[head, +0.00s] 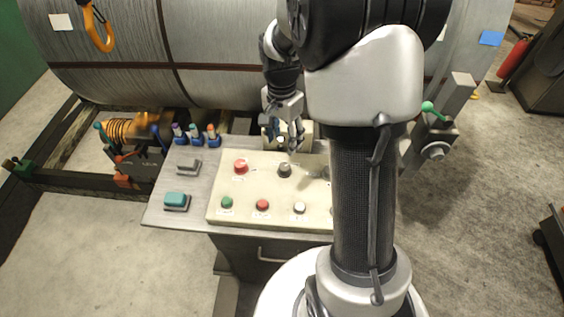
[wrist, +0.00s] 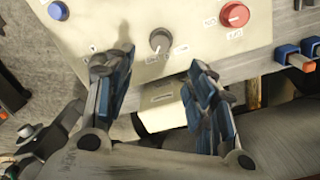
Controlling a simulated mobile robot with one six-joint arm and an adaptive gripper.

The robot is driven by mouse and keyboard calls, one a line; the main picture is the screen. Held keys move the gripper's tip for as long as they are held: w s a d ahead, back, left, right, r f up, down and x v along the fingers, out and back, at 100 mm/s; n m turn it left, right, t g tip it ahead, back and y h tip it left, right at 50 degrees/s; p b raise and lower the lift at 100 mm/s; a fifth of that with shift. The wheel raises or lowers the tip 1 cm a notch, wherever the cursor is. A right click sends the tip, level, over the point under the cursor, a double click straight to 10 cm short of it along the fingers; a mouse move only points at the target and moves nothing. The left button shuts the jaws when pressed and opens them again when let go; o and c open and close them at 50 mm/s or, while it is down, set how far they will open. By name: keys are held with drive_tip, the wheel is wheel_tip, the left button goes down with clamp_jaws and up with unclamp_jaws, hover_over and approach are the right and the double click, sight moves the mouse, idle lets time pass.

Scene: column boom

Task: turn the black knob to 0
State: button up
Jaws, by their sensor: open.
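The black knob (head: 285,170) sits on the cream control panel (head: 240,188), in its upper row right of a red button. In the wrist view the round dark knob (wrist: 160,41) lies just beyond the gap between my fingertips, with small labels around it. Its pointer direction and the label text are too small to read surely. My gripper (head: 284,139) is at the panel's back edge, behind the knob. In the wrist view my gripper (wrist: 162,62) has its two blue-and-grey fingers spread apart, with nothing held and the knob untouched.
Green, red and white buttons line the panel's front.

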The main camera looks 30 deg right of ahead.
sight(284, 166)
wheel_tip(284, 166, down, 12)
drive_tip(key=b, duration=0.3)
drive_tip(key=shift+s+f, duration=0.15)
drive_tip(key=shift+c, duration=0.6)
drive_tip(key=c, duration=1)
